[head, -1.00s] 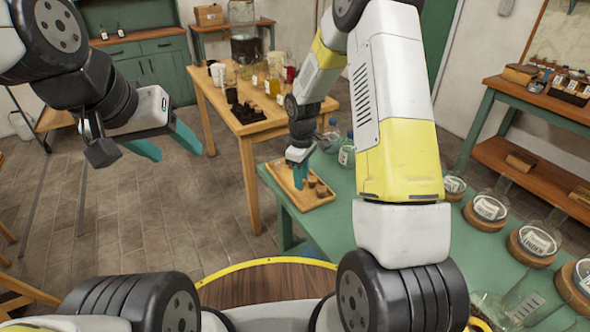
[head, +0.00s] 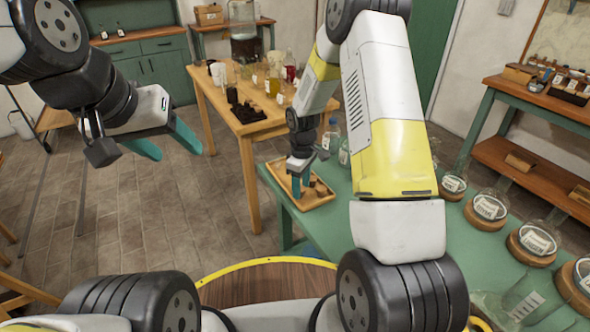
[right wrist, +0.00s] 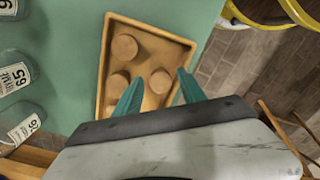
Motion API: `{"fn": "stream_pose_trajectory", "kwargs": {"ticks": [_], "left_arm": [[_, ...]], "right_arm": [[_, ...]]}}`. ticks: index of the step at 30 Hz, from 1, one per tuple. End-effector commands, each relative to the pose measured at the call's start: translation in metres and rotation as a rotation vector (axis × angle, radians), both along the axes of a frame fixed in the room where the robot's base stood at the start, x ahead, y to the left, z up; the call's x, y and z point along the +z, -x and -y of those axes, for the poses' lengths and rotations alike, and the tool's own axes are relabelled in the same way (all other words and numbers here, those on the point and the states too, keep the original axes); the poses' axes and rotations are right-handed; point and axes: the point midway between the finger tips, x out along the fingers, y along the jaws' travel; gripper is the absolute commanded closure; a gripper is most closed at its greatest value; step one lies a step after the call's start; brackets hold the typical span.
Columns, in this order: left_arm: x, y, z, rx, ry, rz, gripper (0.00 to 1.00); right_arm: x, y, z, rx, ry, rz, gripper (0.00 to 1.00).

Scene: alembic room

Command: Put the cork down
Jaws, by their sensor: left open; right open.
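A wooden tray (head: 324,203) lies on the green table with brown corks in it. In the right wrist view, one cork (right wrist: 160,80) shows between the fingertips of my right gripper (right wrist: 159,76). A second cork (right wrist: 124,47) lies further up the tray, and a third cork (right wrist: 118,82) is partly behind the left finger. My right gripper (head: 301,181) is open over the tray, pointing down, with no finger clearly touching a cork. In the head view a cork (head: 320,187) shows just right of the fingers. My left gripper (head: 176,144) is open and empty over the floor.
Glass bottles (head: 332,135) stand on the green table (head: 345,225) beyond the tray. Labelled jars on round cork stands (head: 486,212) line its right side. A wooden table (head: 250,125) with glassware and dark blocks stands behind. Open floor lies to the left.

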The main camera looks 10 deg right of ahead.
Motion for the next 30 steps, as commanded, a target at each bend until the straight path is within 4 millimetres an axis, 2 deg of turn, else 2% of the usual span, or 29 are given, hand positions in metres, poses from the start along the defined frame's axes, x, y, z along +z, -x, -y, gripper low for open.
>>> {"fn": "stream_pose_trajectory", "kwargs": {"ticks": [5,18,26,30], "left_arm": [[0.000,0.000,0.000,0.000,0.000,0.000,0.43],[0.000,0.000,0.000,0.000,0.000,0.000,0.43],[0.000,0.000,0.000,0.000,0.000,0.000,0.43],[0.000,0.000,0.000,0.000,0.000,0.000,0.43]], "right_arm": [[0.010,-0.001,0.000,-0.001,-0.001,0.004,0.52],[0.098,-0.001,0.000,-0.001,0.000,0.005,0.52],[0.125,0.001,0.000,-0.006,-0.001,0.005,0.52],[0.154,0.010,0.004,-0.059,-0.011,0.040,0.52]]}}
